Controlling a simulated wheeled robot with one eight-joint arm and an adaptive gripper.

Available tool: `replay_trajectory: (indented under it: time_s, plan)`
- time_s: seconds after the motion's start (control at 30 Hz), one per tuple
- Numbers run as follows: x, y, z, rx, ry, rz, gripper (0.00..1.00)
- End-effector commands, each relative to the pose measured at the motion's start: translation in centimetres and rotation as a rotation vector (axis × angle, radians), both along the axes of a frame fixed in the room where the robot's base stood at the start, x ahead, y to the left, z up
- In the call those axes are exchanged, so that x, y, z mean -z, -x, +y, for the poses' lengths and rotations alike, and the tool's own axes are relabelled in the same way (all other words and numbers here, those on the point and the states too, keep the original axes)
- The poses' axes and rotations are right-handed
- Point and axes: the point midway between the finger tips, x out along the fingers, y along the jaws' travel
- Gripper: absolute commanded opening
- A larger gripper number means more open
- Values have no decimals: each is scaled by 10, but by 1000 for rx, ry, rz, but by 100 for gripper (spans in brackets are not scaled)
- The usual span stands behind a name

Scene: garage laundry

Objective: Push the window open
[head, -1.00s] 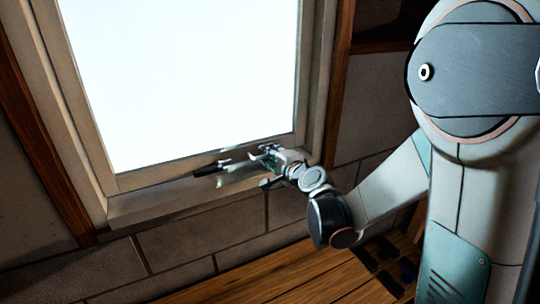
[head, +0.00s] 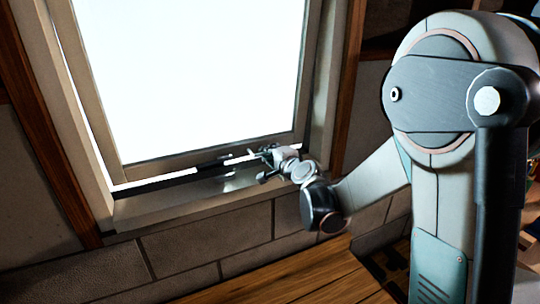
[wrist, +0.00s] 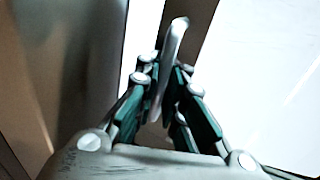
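The window sash (head: 117,120) is a light frame around a bright white pane. My gripper (head: 268,155) is at the bottom rail, toward the right corner. In the wrist view its fingers (wrist: 165,80) close in on both sides of a slim silver handle (wrist: 174,40) and look shut on it.
The window sill (head: 160,209) runs under the sash. A wooden surface (head: 300,275) lies below the block wall (head: 205,245). Brown wooden trim (head: 50,130) stands left of the window, with another post (head: 348,90) on the right.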

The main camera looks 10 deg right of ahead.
Motion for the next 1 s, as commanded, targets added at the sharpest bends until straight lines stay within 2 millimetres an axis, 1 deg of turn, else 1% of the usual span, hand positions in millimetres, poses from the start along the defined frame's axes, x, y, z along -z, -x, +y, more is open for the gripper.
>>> replay_trajectory:
  time_s: [0.03,0.07,0.1,0.53,0.63,0.77,1.0]
  plan:
    - [0,0,0,1,0,-1,18]
    - [0,0,0,1,0,0,25]
    - [0,0,0,1,0,0,29]
    - [0,1,0,0,0,0,29]
    - [-1,4,-1,0,0,0,29]
    - [-4,19,-4,1,0,0,29]
    - [-13,64,-13,1,0,0,29]
